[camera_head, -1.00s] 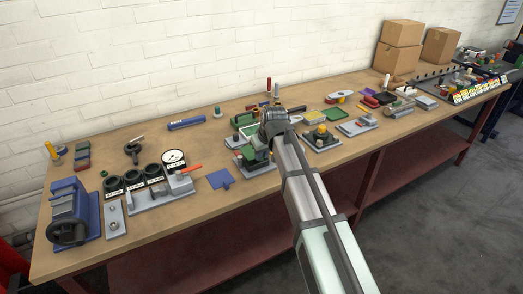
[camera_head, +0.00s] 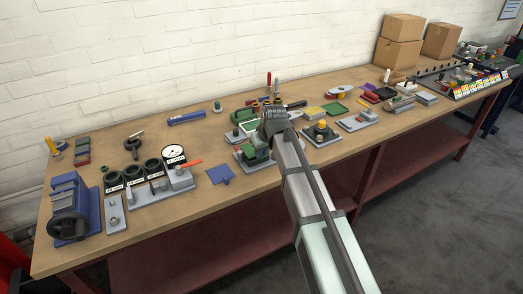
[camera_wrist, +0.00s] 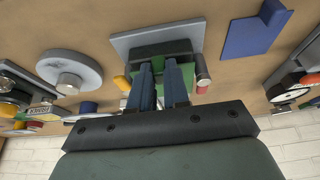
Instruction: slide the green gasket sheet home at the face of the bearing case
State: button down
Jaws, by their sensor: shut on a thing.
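My gripper (camera_wrist: 160,72) has two blue fingers close together in the wrist view. They are shut on the green gasket sheet (camera_wrist: 159,65), which is mostly hidden between and behind them. The fingertips are right at the dark green bearing case (camera_wrist: 160,48), which stands on a grey base plate (camera_wrist: 124,42). I cannot tell whether the sheet touches the case face. In the head view the green case (camera_head: 249,153) shows beside and below my wrist, and my arm hides the fingers and the sheet.
A blue sheet (camera_wrist: 255,32) lies flat beside the plate. A grey round part (camera_wrist: 70,74) is on the other side. A red-capped cylinder (camera_wrist: 202,75) stands close to the fingers.

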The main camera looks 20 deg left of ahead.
jog(key=shift+f, duration=0.7)
dwell(0.6)
jog(key=c, duration=1)
grip_release()
jog(key=shift+r, duration=0.1)
jog(key=v, duration=1.3)
jog(key=shift+r, duration=0.35)
